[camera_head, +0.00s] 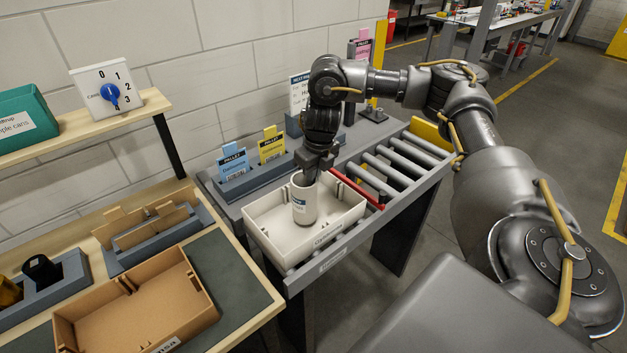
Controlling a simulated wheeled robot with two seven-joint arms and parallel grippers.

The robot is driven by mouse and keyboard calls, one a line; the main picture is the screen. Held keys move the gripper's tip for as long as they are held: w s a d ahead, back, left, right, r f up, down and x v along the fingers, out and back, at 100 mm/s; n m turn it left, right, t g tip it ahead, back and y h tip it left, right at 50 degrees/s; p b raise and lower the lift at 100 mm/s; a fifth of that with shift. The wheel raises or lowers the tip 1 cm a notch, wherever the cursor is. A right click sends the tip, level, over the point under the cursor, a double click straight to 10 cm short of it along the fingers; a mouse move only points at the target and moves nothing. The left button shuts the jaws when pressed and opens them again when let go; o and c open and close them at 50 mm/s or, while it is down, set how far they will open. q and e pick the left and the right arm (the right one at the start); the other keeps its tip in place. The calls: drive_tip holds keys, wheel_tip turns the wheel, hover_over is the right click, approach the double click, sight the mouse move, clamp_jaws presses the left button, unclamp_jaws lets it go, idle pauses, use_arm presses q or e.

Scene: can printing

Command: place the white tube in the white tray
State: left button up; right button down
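The white tray sits at the near left end of the grey roller conveyor. My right gripper (312,165) points down at the top of the tube, with its fingers at the tube's rim. I cannot tell whether the fingers are closed on it, nor whether the tube's base touches the tray floor. My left gripper is not in view.
A brown tray (133,318) lies on the wooden bench at the lower left. Blue and yellow pallet cards (271,148) stand in a grey holder behind the white tray. A red bar (358,189) crosses the conveyor right of the tray. Bare rollers (405,163) lie beyond.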

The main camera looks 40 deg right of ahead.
drive_tip(key=shift+d+f, duration=0.1)
drive_tip(key=shift+f, duration=0.7)
drive_tip(key=c, duration=1.6)
unclamp_jaws()
drive_tip(key=r, duration=0.4)
drive_tip(key=s+r+p, duration=0.1)
drive_tip(key=r, duration=0.7)
drive_tip(key=shift+s+r, duration=0.1)
drive_tip(key=shift+s, duration=0.2)
